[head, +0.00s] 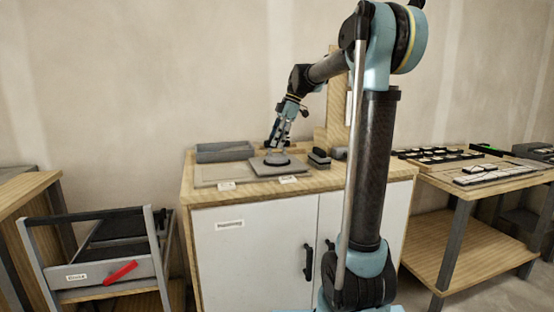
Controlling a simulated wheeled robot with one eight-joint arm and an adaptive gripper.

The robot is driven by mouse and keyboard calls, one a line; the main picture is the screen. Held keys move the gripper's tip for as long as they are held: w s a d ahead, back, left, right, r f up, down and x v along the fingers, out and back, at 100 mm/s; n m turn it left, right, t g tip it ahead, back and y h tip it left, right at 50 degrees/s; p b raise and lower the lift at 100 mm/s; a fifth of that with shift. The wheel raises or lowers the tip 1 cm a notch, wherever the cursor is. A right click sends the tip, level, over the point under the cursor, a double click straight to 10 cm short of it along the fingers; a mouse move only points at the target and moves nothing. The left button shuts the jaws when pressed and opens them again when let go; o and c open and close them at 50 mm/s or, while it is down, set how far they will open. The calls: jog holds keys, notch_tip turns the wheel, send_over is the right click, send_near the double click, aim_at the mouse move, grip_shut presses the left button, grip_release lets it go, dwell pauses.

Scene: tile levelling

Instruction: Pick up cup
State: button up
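What looks like the cup (276,159) is a small dark round piece on a grey slab (296,168) on top of the cabinet. My gripper (278,148) points down right above it, with its fingertips at or very near the cup's top. The fingers look slightly apart. At this size I cannot tell whether they touch or hold the cup. The cup appears to rest flat on the slab, its upper part partly hidden by the fingers.
The wooden cabinet top (330,180) also bears a grey tray (224,152), a flat board (215,174) and dark blocks (319,157) to the right. A wooden post stands behind. A bench (470,185) with parts is right; a cart with a red handle (120,271) is left.

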grip_shut()
jog(key=shift+r, duration=0.6)
notch_tip(320, 180, up, 3)
jog(key=shift+f, duration=0.15)
jog(key=s+d, duration=0.2)
jog(key=s, duration=0.6)
jog(key=s+d, duration=0.3)
jog(key=s, duration=0.6)
notch_tip(320, 180, up, 7)
jog(key=shift+s+f, duration=0.15)
